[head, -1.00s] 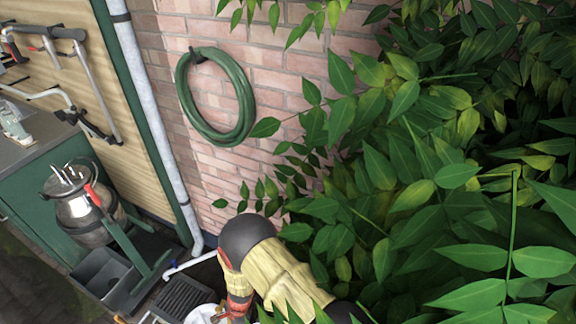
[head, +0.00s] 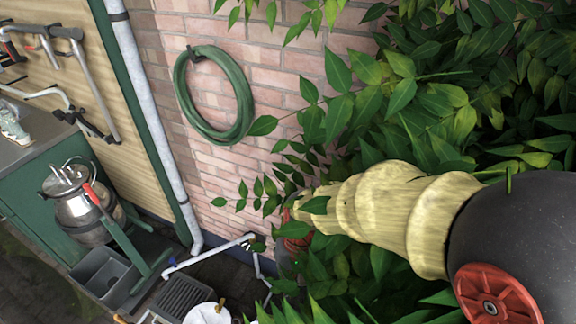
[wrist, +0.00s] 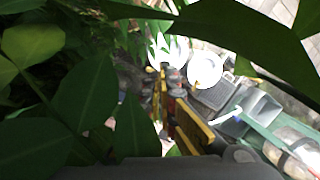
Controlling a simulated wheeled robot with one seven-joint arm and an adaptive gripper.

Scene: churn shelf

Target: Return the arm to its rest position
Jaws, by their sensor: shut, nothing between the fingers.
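My arm, in a cream ribbed sleeve (head: 390,210) with a dark joint and red cap, reaches across the lower right of the head view among the leaves. Its far end is partly covered by foliage, and I cannot make out my gripper there. In the wrist view, yellow and dark finger parts of my gripper (wrist: 168,102) show near the middle, shut and empty. Large leaves close to the camera hide part of that view.
A dense leafy shrub (head: 450,110) surrounds the arm. A brick wall (head: 290,70) carries a green hose (head: 243,100). A white downpipe (head: 150,110), a metal churn (head: 75,208), a grey bin (head: 100,272) and a dark grate (head: 180,297) stand left. A round white lid (head: 207,314) lies low.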

